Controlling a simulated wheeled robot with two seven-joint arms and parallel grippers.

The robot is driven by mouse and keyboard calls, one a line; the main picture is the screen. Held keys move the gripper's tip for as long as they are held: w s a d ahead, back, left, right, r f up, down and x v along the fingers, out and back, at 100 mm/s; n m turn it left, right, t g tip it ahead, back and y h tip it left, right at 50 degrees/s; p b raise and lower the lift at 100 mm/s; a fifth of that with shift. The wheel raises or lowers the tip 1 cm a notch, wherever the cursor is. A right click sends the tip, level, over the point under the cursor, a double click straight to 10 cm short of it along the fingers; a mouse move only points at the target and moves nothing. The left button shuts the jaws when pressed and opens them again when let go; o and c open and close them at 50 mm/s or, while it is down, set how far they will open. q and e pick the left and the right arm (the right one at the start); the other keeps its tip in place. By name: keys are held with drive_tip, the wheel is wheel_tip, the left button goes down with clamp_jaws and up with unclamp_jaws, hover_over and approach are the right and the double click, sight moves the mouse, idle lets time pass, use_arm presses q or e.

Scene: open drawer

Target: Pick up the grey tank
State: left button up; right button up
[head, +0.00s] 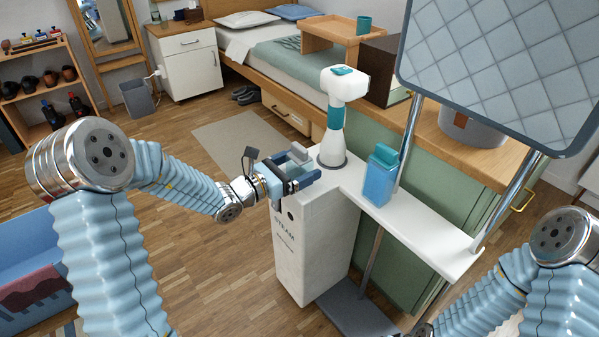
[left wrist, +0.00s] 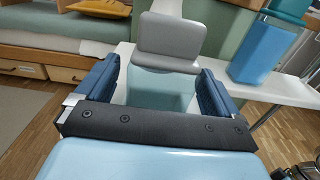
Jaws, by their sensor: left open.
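The grey tank, with a grey cap and a pale see-through body, stands on the white top of the steam station. In the left wrist view the tank (left wrist: 168,42) is upright, straight ahead between my fingers. In the head view the tank (head: 298,153) is partly hidden by my gripper. My left gripper (head: 302,180) is open, with one finger on each side of the tank body; it also fills the lower left wrist view (left wrist: 155,92). I cannot tell whether the fingers touch it. My right gripper is out of the head view, below its bottom edge.
A white steamer with teal parts (head: 333,128) stands close beside the grey tank. A blue tank with a teal cap (head: 379,180) stands farther right on the white top (head: 420,225). Metal poles and a quilted board (head: 500,60) rise at the right. Floor left of the station is open.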

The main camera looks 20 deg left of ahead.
use_arm(q)
drive_tip(key=shift+w+d, duration=0.15)
drive_tip(key=c, duration=1.2)
drive_tip(key=shift+r, duration=0.1)
